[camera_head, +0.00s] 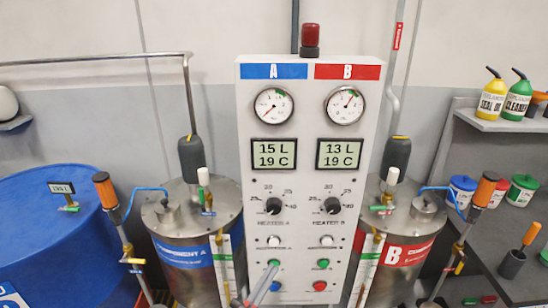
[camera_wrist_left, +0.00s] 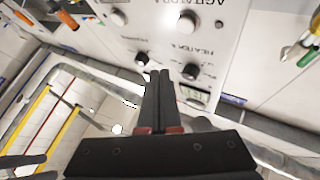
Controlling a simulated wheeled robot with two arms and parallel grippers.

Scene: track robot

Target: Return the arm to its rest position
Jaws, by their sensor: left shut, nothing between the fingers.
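My left gripper (camera_head: 264,284) shows small at the bottom of the head view, in front of the lower part of the control panel (camera_head: 313,120), beside the green button (camera_head: 272,263). In the left wrist view my left gripper (camera_wrist_left: 159,76) has its dark fingers together, with nothing between them. The panel's knobs and white face fill the top of that view, upside down. Whether the fingers touch the panel cannot be told. My right gripper is in neither view.
Tank A (camera_head: 190,251) stands left of the panel and tank B (camera_head: 397,252) right of it, both with valves and hoses. A blue drum (camera_head: 50,225) is at far left. A shelf (camera_head: 495,121) with bottles and a dark bench (camera_head: 500,245) with cans are at right.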

